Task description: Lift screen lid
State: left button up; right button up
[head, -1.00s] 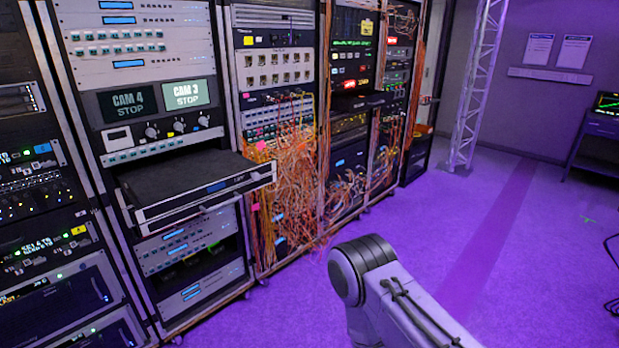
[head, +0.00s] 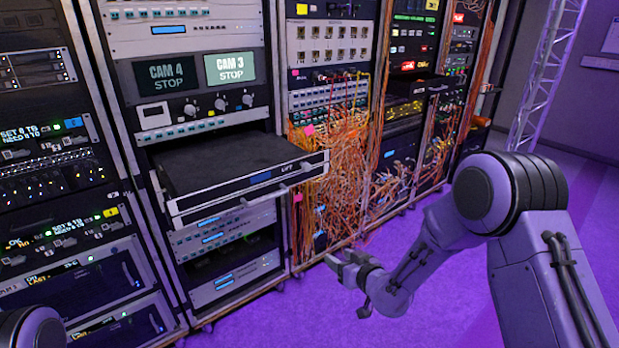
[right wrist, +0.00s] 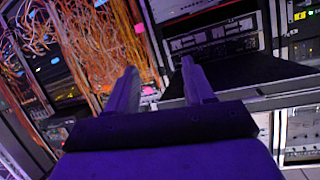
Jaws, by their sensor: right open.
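The screen lid is a flat dark panel (head: 215,160) on top of a drawer pulled out of the rack. It lies level and closed. The drawer's silver-edged front (head: 250,182) carries a small blue label, the word LIFT and a bar handle. In the head view my right gripper (head: 345,262) is open and empty, below and to the right of the drawer's front corner, apart from it. In the right wrist view its two fingers (right wrist: 158,68) are spread with nothing between them. My left gripper is not in view; only part of my left arm shows at the lower left.
Tangled orange cables (head: 335,170) hang from the rack right of the drawer. The two monitors (head: 195,72) above it read CAM 4 STOP and CAM 3 STOP. A truss (head: 545,75) stands at the back right. The purple floor (head: 290,325) is clear in front of the racks.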

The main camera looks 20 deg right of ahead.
aim_at(308, 168)
jog(key=w+r+n+t+y, duration=0.2)
jog(key=w+r+n, duration=0.15)
jog(key=r, duration=0.55)
jog(key=w+r+n+t+y, duration=0.1)
jog(key=w+r+n+y, duration=0.15)
jog(key=w+r, duration=0.45)
jog(key=shift+h, duration=0.45)
jog(key=w+a, duration=0.1)
jog(key=w, duration=0.1)
jog(key=w+r+p, duration=0.1)
jog(key=w, duration=0.1)
jog(key=w+a+r, duration=0.1)
jog(key=shift+w+a, duration=0.35)
jog(key=shift+w, duration=0.05)
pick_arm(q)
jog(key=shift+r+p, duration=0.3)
pick_arm(e)
jog(key=shift+w+a, duration=0.25)
jog(key=shift+w, duration=0.35)
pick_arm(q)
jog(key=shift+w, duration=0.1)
pick_arm(e)
grip_shut()
